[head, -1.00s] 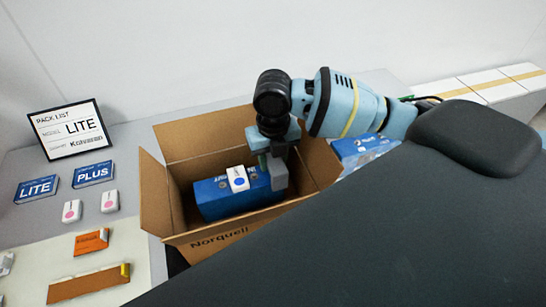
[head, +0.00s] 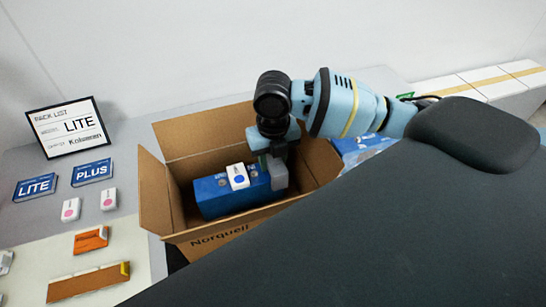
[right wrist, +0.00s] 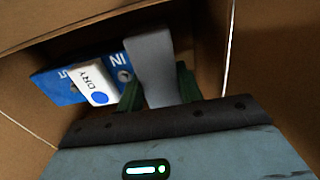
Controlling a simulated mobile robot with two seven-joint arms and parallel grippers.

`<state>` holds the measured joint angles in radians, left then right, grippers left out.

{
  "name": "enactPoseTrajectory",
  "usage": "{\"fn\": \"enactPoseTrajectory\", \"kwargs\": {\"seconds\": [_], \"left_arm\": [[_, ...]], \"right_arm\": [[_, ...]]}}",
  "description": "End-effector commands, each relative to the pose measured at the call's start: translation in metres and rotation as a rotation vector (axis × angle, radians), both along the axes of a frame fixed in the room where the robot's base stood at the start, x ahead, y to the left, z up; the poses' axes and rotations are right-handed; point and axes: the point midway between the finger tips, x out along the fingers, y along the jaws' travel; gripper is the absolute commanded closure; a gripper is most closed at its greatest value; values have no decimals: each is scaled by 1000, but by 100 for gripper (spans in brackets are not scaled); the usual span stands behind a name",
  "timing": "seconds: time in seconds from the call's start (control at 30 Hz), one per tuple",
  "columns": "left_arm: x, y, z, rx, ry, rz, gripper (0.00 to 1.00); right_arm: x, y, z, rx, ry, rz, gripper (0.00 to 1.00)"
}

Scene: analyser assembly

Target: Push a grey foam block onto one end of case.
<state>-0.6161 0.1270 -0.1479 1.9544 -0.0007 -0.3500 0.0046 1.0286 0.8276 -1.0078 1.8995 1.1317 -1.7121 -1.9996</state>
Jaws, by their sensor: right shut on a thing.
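The blue case (head: 215,197) lies inside the open cardboard box, with a white pack with a blue dot (head: 238,176) on top. The case's "IN" end also shows in the right wrist view (right wrist: 120,62), beside the white pack marked "DRY" (right wrist: 92,84). My right gripper (head: 277,168) reaches down into the box at the case's right end. It is shut on a grey foam block (head: 267,188), seen between the green fingers in the right wrist view (right wrist: 150,60). The block is at the case's right end; how far it is seated is hidden. My left gripper is out of view.
The cardboard box (head: 153,196) has raised walls and flaps close around the gripper. A blue-wrapped item (head: 360,145) stands behind its right side. Booklets, white packs, an orange box (head: 90,240) and a pack list sign (head: 68,128) are at left.

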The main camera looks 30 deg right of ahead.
Motion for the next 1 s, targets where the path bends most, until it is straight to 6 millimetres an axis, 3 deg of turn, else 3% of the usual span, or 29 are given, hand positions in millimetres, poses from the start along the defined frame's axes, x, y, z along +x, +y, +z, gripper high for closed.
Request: {"fn": "enactPoseTrajectory", "kwargs": {"seconds": [1.0], "left_arm": [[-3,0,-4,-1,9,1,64]], "right_arm": [[0,0,-10,-1,2,0,86]]}}
